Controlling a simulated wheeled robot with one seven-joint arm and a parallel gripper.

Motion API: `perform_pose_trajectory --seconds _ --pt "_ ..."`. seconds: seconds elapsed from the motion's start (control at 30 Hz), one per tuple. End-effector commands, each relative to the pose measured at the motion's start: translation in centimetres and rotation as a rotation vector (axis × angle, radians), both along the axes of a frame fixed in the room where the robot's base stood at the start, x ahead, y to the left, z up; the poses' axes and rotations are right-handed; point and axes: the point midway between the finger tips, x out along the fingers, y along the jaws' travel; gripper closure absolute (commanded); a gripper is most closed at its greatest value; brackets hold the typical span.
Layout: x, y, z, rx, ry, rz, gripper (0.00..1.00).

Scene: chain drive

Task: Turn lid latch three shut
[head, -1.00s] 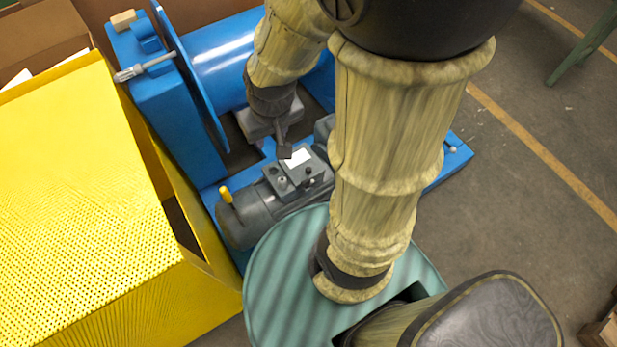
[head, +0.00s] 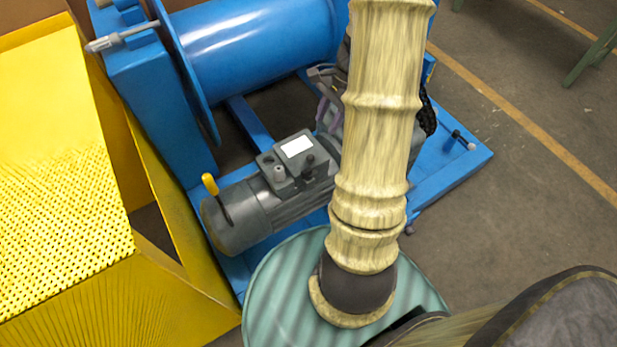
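The grey motor (head: 235,215) lies on the blue base frame, with a small grey terminal box on top. The box's lid (head: 283,158) carries a white label (head: 297,146) and small knob-like latches, one grey (head: 279,173) and one dark (head: 309,160). No numbers can be read, so I cannot tell which is latch three or whether it is shut. My arm rises through the picture to the right of the box and leaves at the top edge. My gripper does not show; it is out of frame or behind the arm.
A yellow perforated guard (head: 70,150) stands at the left. A large blue drum (head: 260,50) lies behind the motor. Grey and purplish parts (head: 325,85) and a black chain (head: 428,115) are partly hidden by my arm.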

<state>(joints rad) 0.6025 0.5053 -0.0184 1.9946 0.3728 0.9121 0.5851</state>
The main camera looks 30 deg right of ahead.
Motion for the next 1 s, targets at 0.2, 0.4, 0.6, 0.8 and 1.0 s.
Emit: perform_pose_trajectory --seconds 0.2,0.4,0.6,0.8,1.0 --pt "0.1 -1.0 -1.1 0.028 0.017 -0.066 0.64" --pt "0.1 -0.9 -1.0 0.026 0.017 -0.062 0.64" --pt "0.1 -0.5 -2.0 0.028 0.018 -0.06 0.64" --pt "0.0 0.6 -4.9 0.029 0.02 -0.058 0.64" --pt "-0.1 2.0 -8.2 0.029 0.02 -0.057 0.64"
